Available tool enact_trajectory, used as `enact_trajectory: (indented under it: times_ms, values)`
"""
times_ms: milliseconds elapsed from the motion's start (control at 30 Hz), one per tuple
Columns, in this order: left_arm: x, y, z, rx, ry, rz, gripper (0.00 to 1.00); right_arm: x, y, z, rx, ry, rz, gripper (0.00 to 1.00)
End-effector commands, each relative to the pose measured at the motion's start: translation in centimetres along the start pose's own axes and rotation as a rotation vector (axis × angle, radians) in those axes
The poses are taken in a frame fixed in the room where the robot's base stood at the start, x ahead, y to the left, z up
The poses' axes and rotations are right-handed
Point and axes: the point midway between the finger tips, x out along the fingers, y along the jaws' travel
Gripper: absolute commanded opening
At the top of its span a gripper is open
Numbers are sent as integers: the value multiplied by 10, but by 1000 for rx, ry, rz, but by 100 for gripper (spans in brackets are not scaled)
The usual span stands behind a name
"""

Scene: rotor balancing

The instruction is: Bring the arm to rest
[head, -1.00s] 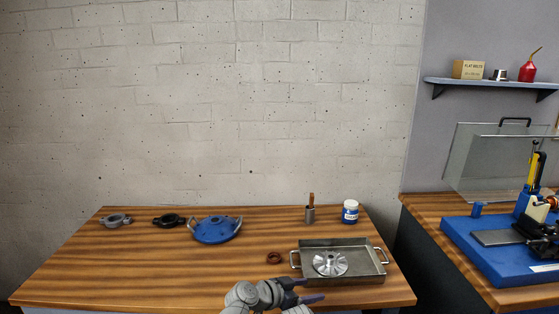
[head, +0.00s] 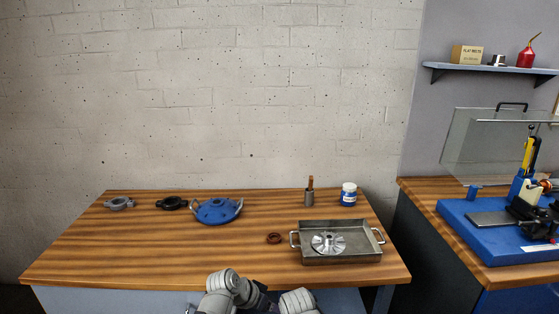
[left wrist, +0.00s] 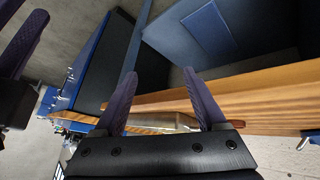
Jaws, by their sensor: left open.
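My left gripper (left wrist: 160,73) shows in the left wrist view with its two purple fingers spread apart and nothing between them. It is beside the wooden bench edge (left wrist: 260,92), with the bench seen tilted. Part of another purple-fingered gripper, my right one (left wrist: 20,45), shows at the left edge of that view, cut off by the frame. In the head view grey links of my arms are at the bottom middle, in front of the workbench (head: 150,255); the fingers are not clear there.
A metal tray (head: 345,260) holds a silver rotor (head: 328,243).

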Motion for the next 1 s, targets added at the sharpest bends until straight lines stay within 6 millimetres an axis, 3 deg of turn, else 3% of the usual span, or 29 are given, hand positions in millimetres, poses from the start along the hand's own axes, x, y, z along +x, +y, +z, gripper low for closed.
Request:
enact_trajectory:
  times_ms: [200,500,533,600,1000]
  values:
    - [-21,-37,67,-236,-228,-144,73,0,0,0,0,0,0,49]
    - [-67,-78,144,-562,-460,-408,73,0,0,0,0,0,0,49]
    - [-73,-77,146,-579,-475,-427,73,-4,0,0,0,0,0,49]
    - [-80,-59,131,-535,-490,-411,73,-22,2,1,0,0,0,49]
    - [-113,30,86,-334,-605,-387,73,-90,9,5,1,0,0,49]
